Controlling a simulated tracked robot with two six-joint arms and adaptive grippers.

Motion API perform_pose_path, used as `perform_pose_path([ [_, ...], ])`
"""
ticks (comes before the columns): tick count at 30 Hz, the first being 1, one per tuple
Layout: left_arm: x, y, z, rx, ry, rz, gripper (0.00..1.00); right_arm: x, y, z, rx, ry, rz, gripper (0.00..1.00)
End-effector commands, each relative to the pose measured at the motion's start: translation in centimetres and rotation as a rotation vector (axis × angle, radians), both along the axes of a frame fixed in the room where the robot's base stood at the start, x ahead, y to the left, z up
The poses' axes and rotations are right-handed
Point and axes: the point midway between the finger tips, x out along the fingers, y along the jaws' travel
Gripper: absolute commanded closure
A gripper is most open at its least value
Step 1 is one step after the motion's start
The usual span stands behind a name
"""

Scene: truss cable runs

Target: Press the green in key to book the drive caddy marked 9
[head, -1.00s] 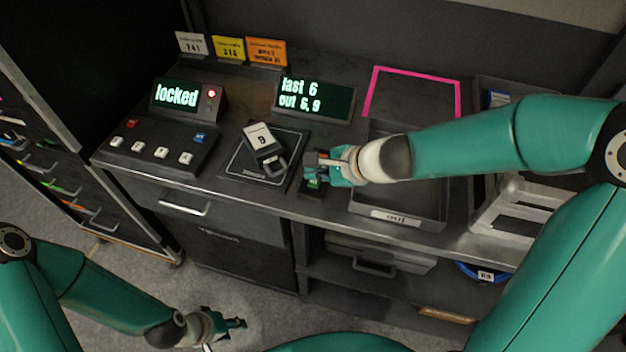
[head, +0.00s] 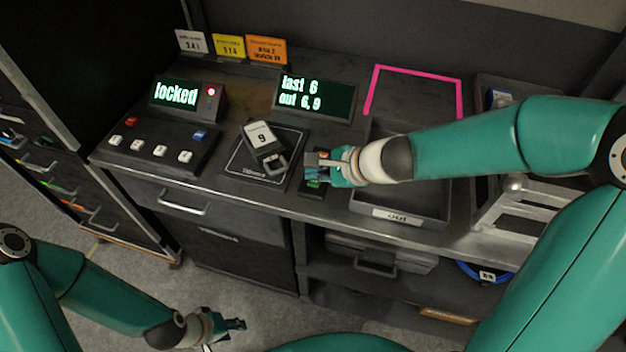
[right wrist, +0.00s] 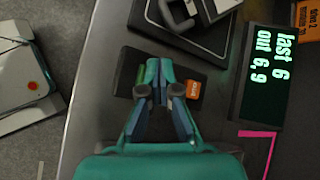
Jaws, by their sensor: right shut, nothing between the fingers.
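The drive caddy marked 9 (head: 262,138) lies on the dark square pad (head: 236,172) on the bench. Right of the pad is a small dark key block (right wrist: 124,84). Its green key (right wrist: 143,76) shows beside my fingertips in the right wrist view; an orange key (right wrist: 193,89) is on their other side. My right gripper (right wrist: 163,66) is shut and empty over the block, partly hiding the green key. I cannot tell whether it touches the key. My left gripper (head: 237,323) hangs low over the floor, away from the bench; its jaw opening is unclear.
A screen (head: 316,98) reads "last 6, out 6, 9". Another screen (head: 176,94) reads "locked" beside a red light. A panel with several keys (head: 160,150) stands at the left. The tray marked out (head: 397,216) is at the right, below a pink outline (head: 418,72).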

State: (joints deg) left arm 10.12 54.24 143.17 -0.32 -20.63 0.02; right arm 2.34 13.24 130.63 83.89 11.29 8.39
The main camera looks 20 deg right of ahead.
Motion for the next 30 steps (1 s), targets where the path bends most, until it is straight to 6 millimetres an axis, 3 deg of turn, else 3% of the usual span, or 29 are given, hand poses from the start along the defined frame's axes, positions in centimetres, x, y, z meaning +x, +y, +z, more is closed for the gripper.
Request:
perform_pose_path([
  [30,0.00,0.00,-0.80,0.000,0.000,0.000,0.60,-0.01,-0.04,-0.71,0.000,-0.001,-0.001,1.00],
])
